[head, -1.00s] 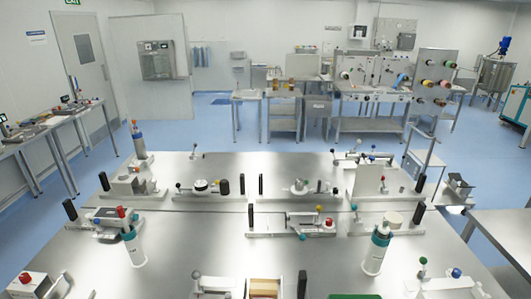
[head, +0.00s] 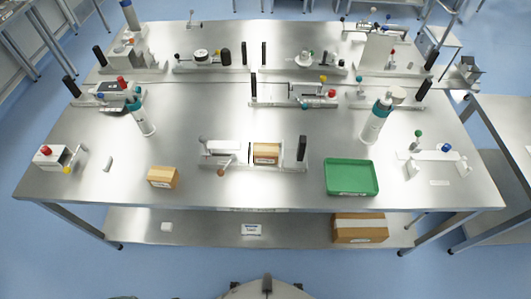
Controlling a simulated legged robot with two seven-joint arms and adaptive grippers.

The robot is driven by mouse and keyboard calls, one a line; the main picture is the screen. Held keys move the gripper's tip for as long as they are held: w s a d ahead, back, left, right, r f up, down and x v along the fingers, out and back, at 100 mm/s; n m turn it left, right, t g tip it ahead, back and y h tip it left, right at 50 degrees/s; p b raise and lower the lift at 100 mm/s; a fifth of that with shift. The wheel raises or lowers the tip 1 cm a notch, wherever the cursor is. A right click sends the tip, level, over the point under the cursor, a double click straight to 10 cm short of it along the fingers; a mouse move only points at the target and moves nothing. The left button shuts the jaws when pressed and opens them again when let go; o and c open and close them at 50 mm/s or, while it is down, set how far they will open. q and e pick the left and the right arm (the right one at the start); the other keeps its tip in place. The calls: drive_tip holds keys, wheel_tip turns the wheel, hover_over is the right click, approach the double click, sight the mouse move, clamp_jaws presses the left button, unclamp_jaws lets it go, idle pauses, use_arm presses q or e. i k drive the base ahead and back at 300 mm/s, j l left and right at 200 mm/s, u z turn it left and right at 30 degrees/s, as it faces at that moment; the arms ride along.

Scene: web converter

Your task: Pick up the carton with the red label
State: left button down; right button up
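A small brown carton (head: 163,177) sits on the near left of the steel table (head: 230,192). A second small carton (head: 266,153) lies in a white fixture (head: 226,152) at the near middle, beside a black upright handle. A larger cardboard box (head: 359,228) with a pale band stands on the lower shelf at right. I cannot make out a red label on any of them at this size. Neither of my grippers is in view.
A green tray (head: 351,177) lies on the table at near right. White cylinders with teal tops stand at left (head: 140,118) and right (head: 376,122). A red-knobbed device (head: 58,157) is at far left. Tabletop around the left carton is mostly clear.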

sight(263, 153)
drive_tip(key=k+j+z, duration=0.1)
drive_tip(key=z, duration=0.25)
drive_tip(key=k+j+z, duration=0.1)
drive_tip(key=z, duration=0.25)
drive_tip(key=k+j+z, duration=0.15)
drive_tip(key=z, duration=0.2)
